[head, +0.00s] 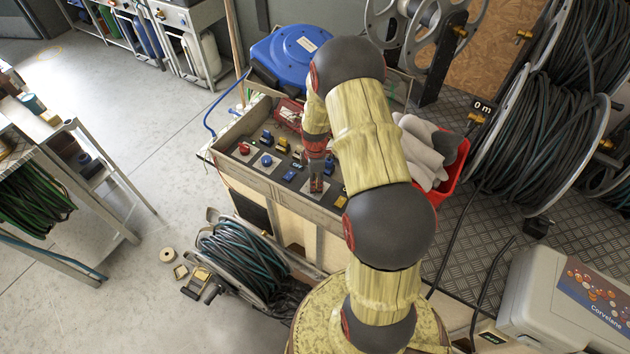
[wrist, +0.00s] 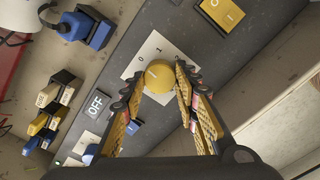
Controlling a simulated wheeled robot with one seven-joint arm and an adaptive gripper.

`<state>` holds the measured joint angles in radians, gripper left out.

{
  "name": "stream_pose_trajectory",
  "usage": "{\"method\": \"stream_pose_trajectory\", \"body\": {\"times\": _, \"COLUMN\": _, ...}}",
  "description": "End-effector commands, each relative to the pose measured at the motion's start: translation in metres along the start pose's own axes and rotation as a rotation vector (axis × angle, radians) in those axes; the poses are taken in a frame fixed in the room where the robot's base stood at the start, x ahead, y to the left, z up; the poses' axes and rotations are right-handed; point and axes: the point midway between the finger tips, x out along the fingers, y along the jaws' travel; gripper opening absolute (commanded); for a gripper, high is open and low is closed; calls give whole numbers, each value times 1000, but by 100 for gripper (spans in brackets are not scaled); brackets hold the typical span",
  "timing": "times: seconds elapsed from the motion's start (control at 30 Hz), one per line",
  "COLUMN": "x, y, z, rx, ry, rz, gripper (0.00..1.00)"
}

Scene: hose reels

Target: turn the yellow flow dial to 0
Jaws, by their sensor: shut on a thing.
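The yellow flow dial (wrist: 160,76) is a round knob on a pale plate (wrist: 150,50) with small printed marks at its upper edge, one looking like a 0 and one like a 1. The plate is fixed to a grey panel strip. My gripper (wrist: 156,82) has a fingertip on each side of the dial and is shut on it. Which mark the dial points at I cannot tell. In the head view my gripper (head: 316,184) reaches down to the near right part of the panel and hides the dial.

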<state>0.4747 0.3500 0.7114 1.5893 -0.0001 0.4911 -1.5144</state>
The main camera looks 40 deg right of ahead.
Motion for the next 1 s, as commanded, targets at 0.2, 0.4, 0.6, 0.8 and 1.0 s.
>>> {"method": "stream_pose_trajectory", "body": {"times": 0.2, "x": 0, "y": 1, "z": 0, "rx": -72, "ry": 0, "rz": 1, "gripper": 5}}
{"method": "stream_pose_trajectory", "body": {"times": 0.4, "x": 0, "y": 1, "z": 0, "rx": -96, "ry": 0, "rz": 1, "gripper": 5}}
{"method": "stream_pose_trajectory", "body": {"times": 0.6, "x": 0, "y": 1, "z": 0, "rx": -98, "ry": 0, "rz": 2, "gripper": 5}}
{"method": "stream_pose_trajectory", "body": {"times": 0.8, "x": 0, "y": 1, "z": 0, "rx": -98, "ry": 0, "rz": 2, "gripper": 33}}
{"method": "stream_pose_trajectory", "body": {"times": 1.0, "x": 0, "y": 0, "z": 0, "rx": -97, "ry": 0, "rz": 1, "gripper": 44}}
